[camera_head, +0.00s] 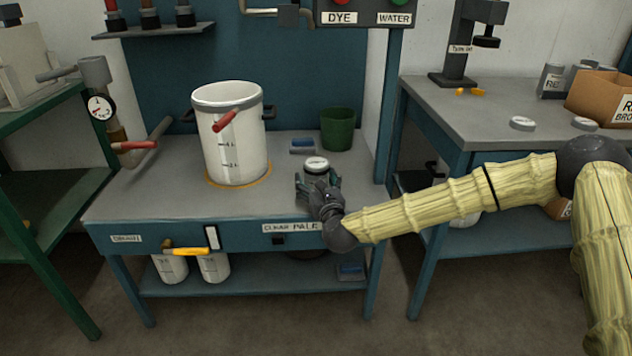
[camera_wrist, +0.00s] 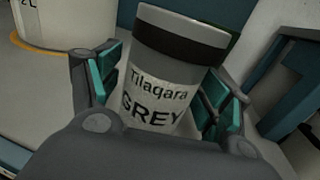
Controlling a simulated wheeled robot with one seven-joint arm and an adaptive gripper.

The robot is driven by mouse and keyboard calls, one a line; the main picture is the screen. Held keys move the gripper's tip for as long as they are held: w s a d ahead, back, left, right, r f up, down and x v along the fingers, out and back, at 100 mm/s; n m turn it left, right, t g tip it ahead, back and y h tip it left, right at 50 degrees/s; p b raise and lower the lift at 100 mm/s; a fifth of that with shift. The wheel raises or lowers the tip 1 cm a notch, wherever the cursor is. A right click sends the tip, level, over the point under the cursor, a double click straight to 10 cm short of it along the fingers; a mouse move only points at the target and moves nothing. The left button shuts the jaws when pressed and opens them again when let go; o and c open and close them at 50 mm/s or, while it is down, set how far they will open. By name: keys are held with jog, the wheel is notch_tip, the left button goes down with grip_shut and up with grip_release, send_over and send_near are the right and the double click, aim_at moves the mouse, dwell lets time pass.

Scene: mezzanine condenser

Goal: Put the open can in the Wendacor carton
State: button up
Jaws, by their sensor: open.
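A grey can (camera_head: 317,166) with a dark band and a pale top stands on the blue bench near its front. In the wrist view the can (camera_wrist: 165,75) fills the middle, and its label reads "Tilaqara GREY". Whether it is the open can, I cannot tell. My gripper (camera_head: 318,186) is open at the can. In the wrist view its teal-padded fingers (camera_wrist: 160,95) stand on either side of the can. A brown carton (camera_head: 594,98) stands on the right-hand table, cut off by the picture edge. Its label is only partly visible, and I cannot read Wendacor on it.
A large white pot (camera_head: 230,135) stands left of the can. A green bucket (camera_head: 338,129) stands behind it. On the right table (camera_head: 465,112) are two loose lids (camera_head: 522,123), several grey cans (camera_head: 552,80) by the carton and a dark press (camera_head: 468,45). A gap separates bench and table.

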jog(key=shift+r, duration=0.25)
jog(key=p+v, duration=0.2)
jog(key=v, duration=1)
